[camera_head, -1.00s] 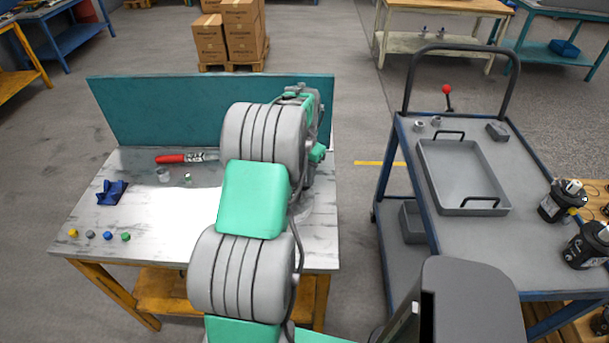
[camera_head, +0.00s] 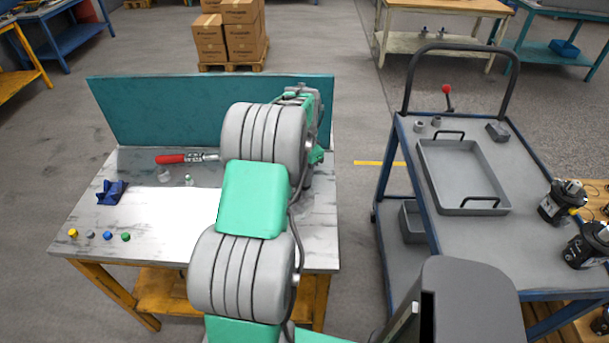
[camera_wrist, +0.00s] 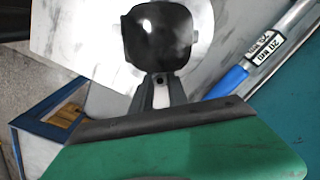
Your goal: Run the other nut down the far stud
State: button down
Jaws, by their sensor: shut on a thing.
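In the wrist view my gripper (camera_wrist: 162,91) points away from the camera. Its two narrow fingers are close together and end at a glossy black, rounded-square body (camera_wrist: 158,36). That body covers the fingertips, so I cannot make out what lies between them. No stud or nut on a stud can be told apart there. In the head view my green and grey arm reaches over the bench (camera_head: 160,228). It hides my gripper and whatever is below it.
The cart at right carries a grey tray (camera_head: 455,170), small grey rings (camera_head: 419,125) and black motor units (camera_head: 560,203).

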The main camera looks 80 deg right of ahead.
jog(key=m, duration=0.3)
jog(key=shift+m, duration=0.4)
jog(key=m, duration=0.3)
jog(key=shift+m, duration=0.4)
jog(key=c, duration=1.5)
grip_release()
jog(key=shift+f, duration=0.1)
